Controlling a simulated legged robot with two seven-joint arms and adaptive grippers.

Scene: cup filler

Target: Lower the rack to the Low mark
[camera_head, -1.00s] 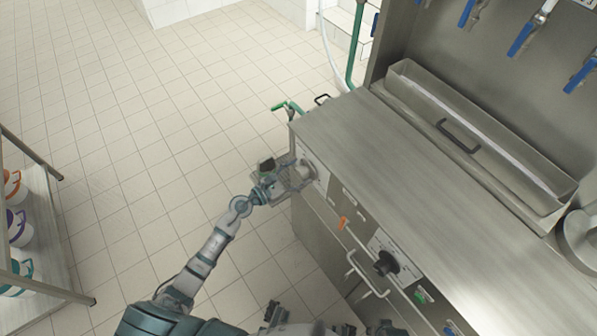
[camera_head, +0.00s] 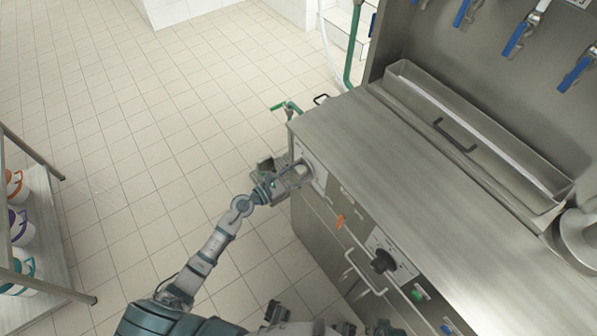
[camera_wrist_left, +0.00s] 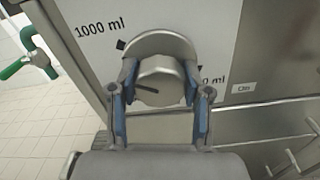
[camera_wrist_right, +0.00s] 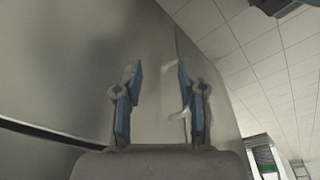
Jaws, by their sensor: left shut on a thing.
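My left gripper (camera_wrist_left: 160,85) is shut on a round grey metal dial knob (camera_wrist_left: 158,92) on the cabinet's front, with a dark line on its face. Beside it in the left wrist view are a "1000 ml" label and a partly hidden "ml" label. In the head view the left gripper (camera_head: 284,180) is at the cabinet's near left corner. My right gripper (camera_wrist_right: 158,85) is open and empty, facing a plain grey surface with a pale handle-like piece (camera_wrist_right: 182,114) near its right finger. No rack or Low mark can be made out.
The cabinet front also has an orange lever (camera_head: 340,220), a black knob (camera_head: 383,261) on a white plate and a bar handle (camera_head: 362,273). A green-handled valve (camera_head: 288,106) sticks out at the corner. Shelves with pails (camera_head: 20,228) stand left; the floor between is clear.

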